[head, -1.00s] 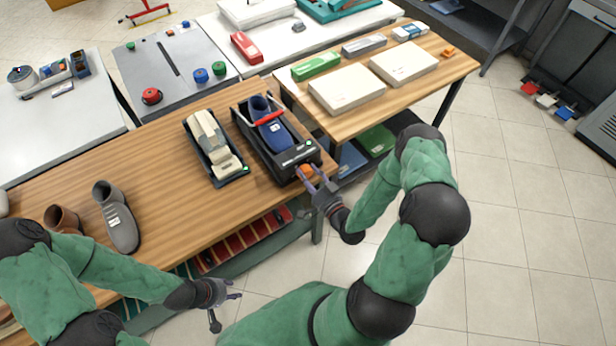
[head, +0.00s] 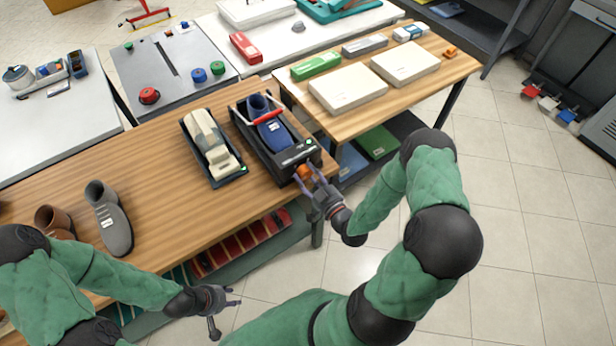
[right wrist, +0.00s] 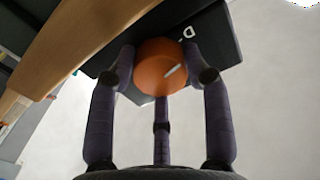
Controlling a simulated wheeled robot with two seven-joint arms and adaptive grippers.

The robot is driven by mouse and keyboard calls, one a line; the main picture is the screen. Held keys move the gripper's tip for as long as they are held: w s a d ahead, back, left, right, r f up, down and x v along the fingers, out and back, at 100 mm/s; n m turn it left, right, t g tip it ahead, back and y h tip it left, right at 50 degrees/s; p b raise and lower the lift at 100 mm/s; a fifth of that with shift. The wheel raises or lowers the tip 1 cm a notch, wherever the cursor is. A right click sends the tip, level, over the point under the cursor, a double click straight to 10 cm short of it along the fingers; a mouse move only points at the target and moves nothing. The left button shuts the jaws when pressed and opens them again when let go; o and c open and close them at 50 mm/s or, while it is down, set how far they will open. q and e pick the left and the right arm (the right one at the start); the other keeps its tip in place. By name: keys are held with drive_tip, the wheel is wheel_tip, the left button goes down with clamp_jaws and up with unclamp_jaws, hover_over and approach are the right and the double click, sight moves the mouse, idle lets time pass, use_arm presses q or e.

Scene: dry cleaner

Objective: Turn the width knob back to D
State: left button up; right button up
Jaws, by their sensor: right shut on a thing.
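The width knob (right wrist: 162,68) is orange with a white pointer line, on the end face of a black shoe-stretching machine (head: 277,160). In the right wrist view the white letter D (right wrist: 188,32) is printed on the black face, up and right of the knob, and the pointer line slants up toward it. My right gripper (right wrist: 162,76) is shut on the knob, with fingers at its left and right sides and a third below. In the head view the knob (head: 304,172) is partly hidden by that gripper. My left gripper (head: 232,300) hangs empty before the bench, fingers apart.
A blue shoe (head: 268,122) sits in the machine under a red bar. A second machine with a beige shoe form (head: 212,145) stands to its left. A grey shoe (head: 110,220) stands further left on the wooden bench.

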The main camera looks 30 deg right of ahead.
drive_tip(key=shift+f+n, duration=0.1)
drive_tip(key=shift+n, duration=0.2)
idle(0.4)
drive_tip(key=o, duration=1.1)
drive_tip(key=shift+o, duration=0.2)
drive_tip(key=s, duration=1.2)
drive_tip(key=shift+d, duration=0.4)
